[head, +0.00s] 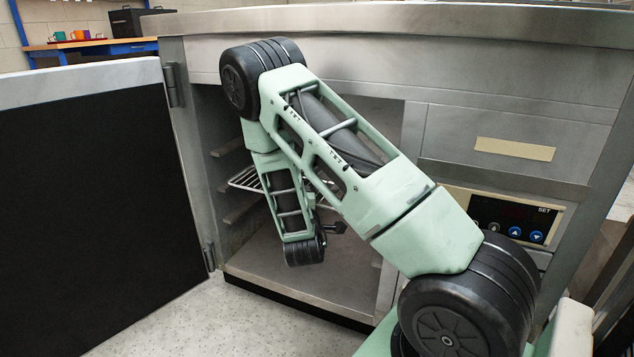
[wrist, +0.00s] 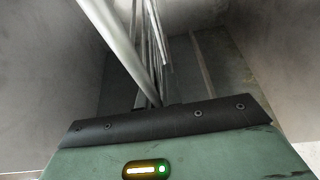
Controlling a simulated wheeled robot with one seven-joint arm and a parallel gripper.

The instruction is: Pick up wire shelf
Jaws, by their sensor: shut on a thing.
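The wire shelf (head: 246,180) is a silver wire rack inside the open steel cabinet, roughly level at mid-height in the head view. My arm covers much of it. In the wrist view its bars (wrist: 122,42) run up and away from the gripper, one thick bar close to the camera. My gripper (wrist: 155,106) is inside the cabinet, shut on the wire shelf at its near edge. The fingertips are mostly hidden. I cannot tell whether the shelf still rests on the side ledges.
The cabinet door (head: 95,200) stands open at the left. Side ledges (head: 228,147) line the inner wall. The cabinet floor (head: 340,275) looks bare. A control panel (head: 513,218) is at the right, and a blue bench (head: 95,48) with mugs stands far behind.

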